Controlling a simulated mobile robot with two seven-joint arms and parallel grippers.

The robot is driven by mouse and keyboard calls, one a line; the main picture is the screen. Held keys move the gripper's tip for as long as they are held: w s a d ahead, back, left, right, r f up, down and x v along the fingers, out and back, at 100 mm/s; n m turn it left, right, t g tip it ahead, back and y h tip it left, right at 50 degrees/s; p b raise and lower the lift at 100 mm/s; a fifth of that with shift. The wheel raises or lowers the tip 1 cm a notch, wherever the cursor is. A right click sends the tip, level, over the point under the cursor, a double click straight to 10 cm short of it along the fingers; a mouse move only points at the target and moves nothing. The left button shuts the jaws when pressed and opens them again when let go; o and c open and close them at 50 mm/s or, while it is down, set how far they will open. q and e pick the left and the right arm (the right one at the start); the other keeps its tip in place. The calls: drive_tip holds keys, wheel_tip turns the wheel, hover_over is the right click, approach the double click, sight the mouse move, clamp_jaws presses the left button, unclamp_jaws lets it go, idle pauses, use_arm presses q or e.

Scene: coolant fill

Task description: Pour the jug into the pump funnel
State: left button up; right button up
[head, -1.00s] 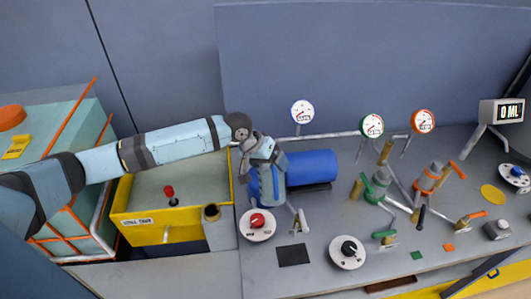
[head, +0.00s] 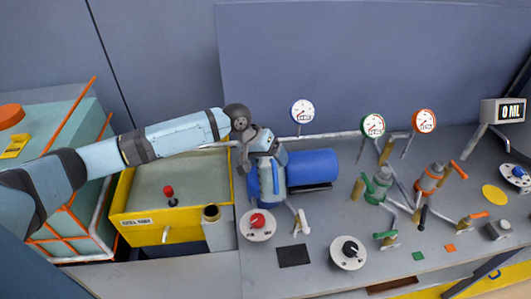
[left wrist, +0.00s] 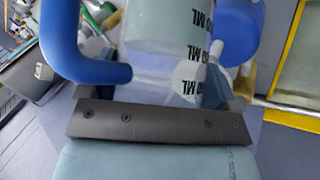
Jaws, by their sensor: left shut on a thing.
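My left gripper (head: 264,155) is at the left end of the blue motor, pointing down, and is shut on the jug. The jug (head: 272,178) shows as a pale, see-through body with blue parts, partly hidden by the gripper. In the left wrist view the jug (left wrist: 165,25) has dark ML markings and a curved blue handle (left wrist: 62,45) at the left, just beyond the dark gripper bar. I cannot make out the pump funnel clearly or tell whether the jug is over it. The display (head: 511,111) reads 0 ML. My right gripper is not in view.
The blue motor (head: 315,168) lies right beside the jug. A red-knob dial (head: 257,224) and a black mat (head: 293,255) are in front. A yellow tank (head: 150,220) stands left. Valves, pipes and gauges (head: 373,125) crowd the bench to the right.

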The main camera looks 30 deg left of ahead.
use_arm(q)
drive_tip(key=shift+w, duration=0.1)
drive_tip(key=shift+w+a+r, duration=0.1)
drive_tip(key=shift+a, duration=0.05)
drive_tip(key=shift+r+g+h+b, duration=0.1)
drive_tip(key=shift+g+h+b, duration=0.2)
drive_tip(key=shift+b, duration=0.1)
drive_tip(key=shift+w+a, duration=0.1)
drive_tip(key=shift+r, duration=0.1)
idle(0.3)
drive_tip(key=shift+w+g+b, duration=0.1)
drive_tip(key=shift+g+b, duration=0.2)
drive_tip(key=shift+b, duration=0.05)
drive_tip(key=shift+r+h, duration=0.1)
drive_tip(key=shift+h, duration=0.2)
drive_tip(key=shift+n+b, duration=0.3)
drive_tip(key=shift+b, duration=0.1)
drive_tip(key=shift+a+r+g, duration=0.1)
drive_tip(key=shift+g, duration=0.2)
